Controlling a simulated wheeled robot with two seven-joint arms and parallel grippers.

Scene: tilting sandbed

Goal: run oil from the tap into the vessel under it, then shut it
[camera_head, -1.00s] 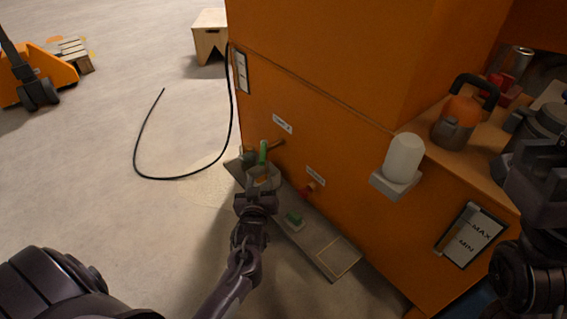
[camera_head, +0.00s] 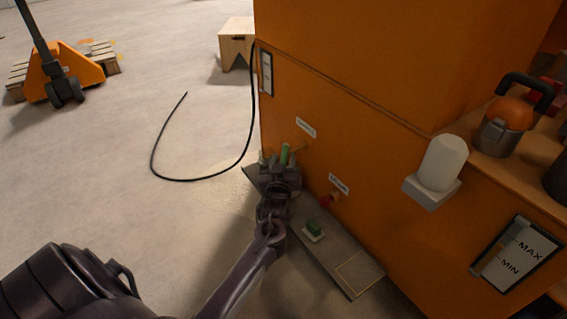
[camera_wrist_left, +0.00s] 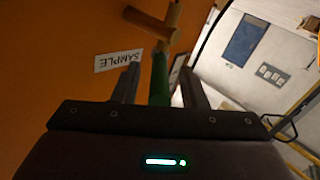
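The tap has an upright green handle (camera_head: 284,153) and sits low on the orange cabinet's face by a small label. In the left wrist view the green handle (camera_wrist_left: 160,78) stands between the fingers of my left gripper (camera_wrist_left: 162,85), below a brass-coloured pipe (camera_wrist_left: 155,22) and beside a label reading SAMPLE (camera_wrist_left: 118,60). The fingers are apart, with a gap on each side of the handle. In the head view my left gripper (camera_head: 280,163) is at the tap and covers the space under it. I cannot make out the vessel. My right gripper is out of view.
A second, red tap (camera_head: 327,200) is to the right. A grey floor tray (camera_head: 335,262) runs along the cabinet (camera_head: 370,150) and holds a small green-topped block (camera_head: 313,230). A black hose (camera_head: 200,179) lies on the floor.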

